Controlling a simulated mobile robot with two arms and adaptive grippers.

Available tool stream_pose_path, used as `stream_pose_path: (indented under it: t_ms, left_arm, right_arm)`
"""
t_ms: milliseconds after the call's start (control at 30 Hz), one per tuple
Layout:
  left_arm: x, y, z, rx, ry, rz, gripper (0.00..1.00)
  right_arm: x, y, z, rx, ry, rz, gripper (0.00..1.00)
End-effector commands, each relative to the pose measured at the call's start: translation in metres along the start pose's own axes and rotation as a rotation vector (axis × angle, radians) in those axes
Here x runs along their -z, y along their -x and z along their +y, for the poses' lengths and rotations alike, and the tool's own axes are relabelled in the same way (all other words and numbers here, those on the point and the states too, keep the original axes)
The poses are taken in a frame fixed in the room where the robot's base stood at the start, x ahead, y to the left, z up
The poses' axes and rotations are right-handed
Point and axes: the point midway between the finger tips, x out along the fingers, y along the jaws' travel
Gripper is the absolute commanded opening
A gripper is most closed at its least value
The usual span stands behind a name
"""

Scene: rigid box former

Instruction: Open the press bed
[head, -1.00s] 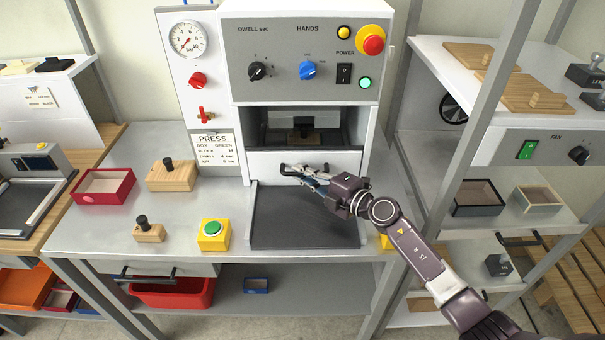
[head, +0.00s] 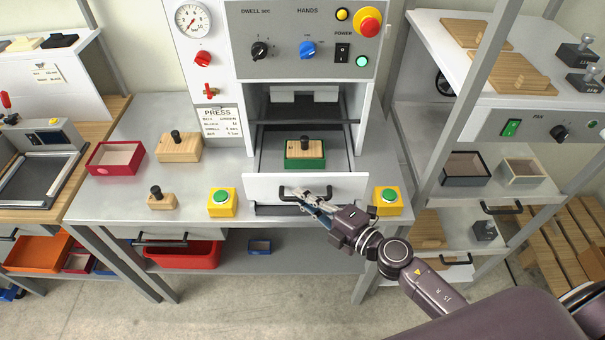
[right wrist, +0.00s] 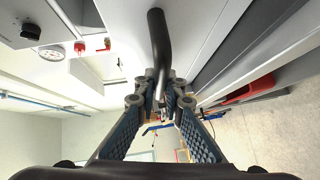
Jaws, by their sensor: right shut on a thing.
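The press bed (head: 262,187) is a white-fronted drawer, pulled out of the press opening toward me. A green box with a wooden block and black knob in it (head: 305,153) sits on the bed. My right gripper (head: 300,196) is shut on the black bar handle (head: 333,192) at the bed's front. In the right wrist view the dark handle (right wrist: 156,45) runs down between the fingers (right wrist: 160,100). My left gripper is in neither view.
Yellow boxes with green buttons stand left (head: 222,202) and right (head: 388,201) of the bed. A red tray (head: 115,158) and wooden blocks (head: 179,147) lie on the bench to the left. Above the opening is the control panel (head: 290,80). A shelf upright (head: 445,130) stands at right.

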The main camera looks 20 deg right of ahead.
Motion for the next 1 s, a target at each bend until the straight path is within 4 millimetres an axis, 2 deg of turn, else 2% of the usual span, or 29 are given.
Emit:
stream_pose_path:
  t_ms: [100,300,800,833,1000]
  left_arm:
    - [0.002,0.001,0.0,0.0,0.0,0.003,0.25]
    - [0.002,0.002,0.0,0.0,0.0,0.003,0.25]
    - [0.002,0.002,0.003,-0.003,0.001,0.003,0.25]
    - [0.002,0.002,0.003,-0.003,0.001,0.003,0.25]
    - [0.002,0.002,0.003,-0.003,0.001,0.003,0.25]
  right_arm:
    - [0.013,0.015,-0.007,0.005,-0.003,-0.002,0.0]
    - [0.027,0.028,-0.01,0.003,-0.001,-0.002,0.0]
    - [0.03,0.032,-0.011,0.002,0.0,-0.003,0.0]
    - [0.03,0.032,-0.011,0.002,0.0,-0.003,0.11]
    - [0.03,0.032,-0.01,0.001,0.0,-0.002,0.27]
